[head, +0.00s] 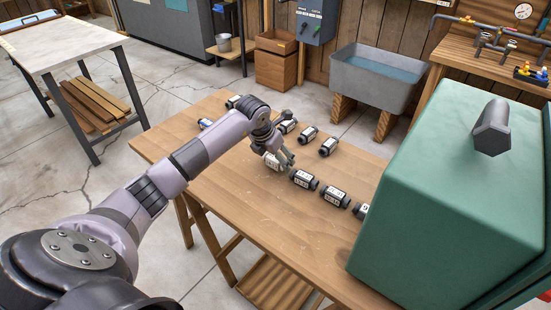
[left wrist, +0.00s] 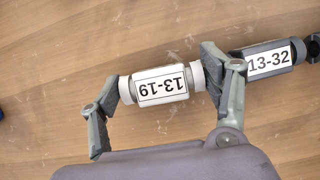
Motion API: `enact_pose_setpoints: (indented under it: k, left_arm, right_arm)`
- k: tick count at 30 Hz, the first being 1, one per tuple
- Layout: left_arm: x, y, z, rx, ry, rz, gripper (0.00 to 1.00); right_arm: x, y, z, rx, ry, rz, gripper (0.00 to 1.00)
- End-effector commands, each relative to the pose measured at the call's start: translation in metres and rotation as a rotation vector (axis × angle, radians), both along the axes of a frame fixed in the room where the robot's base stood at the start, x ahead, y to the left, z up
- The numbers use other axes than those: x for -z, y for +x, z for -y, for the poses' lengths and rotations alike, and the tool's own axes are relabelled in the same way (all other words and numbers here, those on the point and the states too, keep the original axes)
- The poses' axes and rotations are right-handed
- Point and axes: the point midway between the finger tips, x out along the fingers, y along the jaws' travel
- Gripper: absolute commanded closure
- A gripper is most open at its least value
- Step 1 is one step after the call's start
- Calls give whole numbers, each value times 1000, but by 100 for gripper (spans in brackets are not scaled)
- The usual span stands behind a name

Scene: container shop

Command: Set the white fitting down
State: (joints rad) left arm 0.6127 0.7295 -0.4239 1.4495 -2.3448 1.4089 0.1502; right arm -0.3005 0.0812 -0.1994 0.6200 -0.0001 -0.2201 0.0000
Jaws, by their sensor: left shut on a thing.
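The white fitting (left wrist: 160,86), labelled 13-19, lies crosswise between the fingers of my left gripper (left wrist: 161,88) in the left wrist view. The gripper is shut on it, one finger at each end. Its label reads upside down there. In the head view the white fitting (head: 271,161) is partly hidden by my left gripper (head: 280,158), low over the wooden table (head: 225,190). I cannot tell whether it touches the tabletop. A dark grey fitting (left wrist: 268,61), labelled 13-32, lies close beside the right-hand finger. My right gripper is not in view.
A blue-marked piece (head: 205,124) lies at the left edge. A large green box (head: 440,200) covers the table's right end. The table's front left is clear.

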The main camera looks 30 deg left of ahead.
Motion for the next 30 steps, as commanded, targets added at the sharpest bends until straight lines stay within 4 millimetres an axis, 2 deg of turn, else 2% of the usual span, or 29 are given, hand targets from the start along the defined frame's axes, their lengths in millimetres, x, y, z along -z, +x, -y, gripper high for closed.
enact_pose_setpoints:
  k: [3,12,13,16,26,30]
  left_arm:
    - [9,0,0,-1,0,1,62]
    - [13,0,-1,0,1,2,62]
    - [13,0,-1,0,1,1,28]
    - [12,0,0,0,1,1,22]
    - [11,0,0,0,1,1,20]
    - [1,-3,-2,-1,2,3,20]
  right_arm:
    - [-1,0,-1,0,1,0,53]
    - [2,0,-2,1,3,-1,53]
    - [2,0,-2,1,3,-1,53]
    - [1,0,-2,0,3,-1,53]
    - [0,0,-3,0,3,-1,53]
    - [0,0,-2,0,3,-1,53]
